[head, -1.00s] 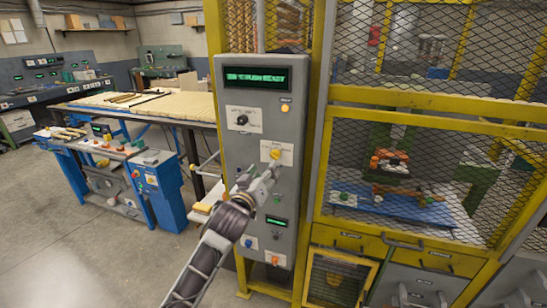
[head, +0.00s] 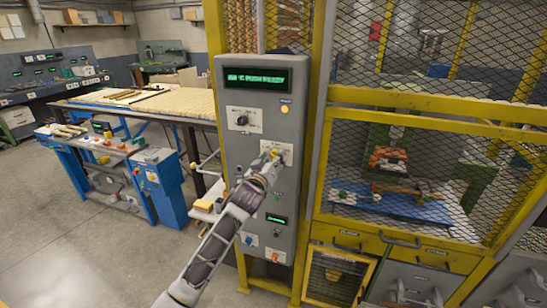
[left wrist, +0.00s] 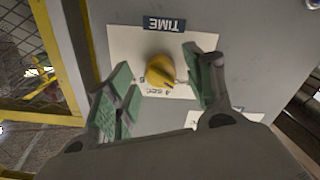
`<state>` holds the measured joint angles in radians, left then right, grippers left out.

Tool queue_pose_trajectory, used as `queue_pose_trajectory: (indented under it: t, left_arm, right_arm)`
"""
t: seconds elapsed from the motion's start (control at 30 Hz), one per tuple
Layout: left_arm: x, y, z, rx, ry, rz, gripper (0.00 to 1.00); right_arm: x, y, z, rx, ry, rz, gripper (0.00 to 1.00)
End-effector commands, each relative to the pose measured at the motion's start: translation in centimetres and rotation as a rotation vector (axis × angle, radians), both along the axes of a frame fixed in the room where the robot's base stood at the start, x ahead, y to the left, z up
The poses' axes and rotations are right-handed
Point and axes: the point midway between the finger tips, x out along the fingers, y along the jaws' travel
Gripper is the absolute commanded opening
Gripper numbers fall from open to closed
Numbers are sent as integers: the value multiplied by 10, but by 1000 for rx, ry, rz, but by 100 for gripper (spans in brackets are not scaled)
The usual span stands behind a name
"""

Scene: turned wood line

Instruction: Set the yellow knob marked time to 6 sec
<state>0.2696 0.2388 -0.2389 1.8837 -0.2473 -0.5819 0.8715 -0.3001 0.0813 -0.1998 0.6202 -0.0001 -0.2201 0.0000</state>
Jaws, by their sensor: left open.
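The yellow knob (left wrist: 160,71) sits on a white plate (left wrist: 122,44) under a dark label (left wrist: 164,24) reading TIME in the left wrist view. The marking "4 sec" shows on the plate near it; other marks are partly hidden or too small to read. In the head view the knob (head: 275,153) is on the grey panel (head: 262,108), partly covered by my gripper. My left gripper (head: 272,158) is open, and in the left wrist view its green-padded fingers (left wrist: 162,88) stand on both sides of the knob, apart from it. My right gripper is not in view.
Above on the panel are a green-lit display (head: 252,79), an orange lamp (head: 285,109) and a dark knob (head: 242,120). Below are a small display (head: 276,219) and several buttons. A yellow mesh cage (head: 425,150) stands right of the panel, a workbench (head: 150,105) left.

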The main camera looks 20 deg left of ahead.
Motion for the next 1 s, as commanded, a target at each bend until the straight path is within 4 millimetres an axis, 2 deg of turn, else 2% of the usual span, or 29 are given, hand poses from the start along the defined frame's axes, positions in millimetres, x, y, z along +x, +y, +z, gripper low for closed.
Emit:
queue_pose_trajectory:
  t: [0.2, 0.57, 0.9, 1.0]
  left_arm:
    - [9, 0, 1, -1, 0, 0, 53]
    - [11, 0, 0, -1, 1, 0, 53]
    - [11, 0, 0, -1, 1, 0, 9]
    - [11, 0, 0, 0, 1, 0, 7]
  right_arm:
    - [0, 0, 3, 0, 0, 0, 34]
    - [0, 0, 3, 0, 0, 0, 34]
    - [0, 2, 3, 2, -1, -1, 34]
    - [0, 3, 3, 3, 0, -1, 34]
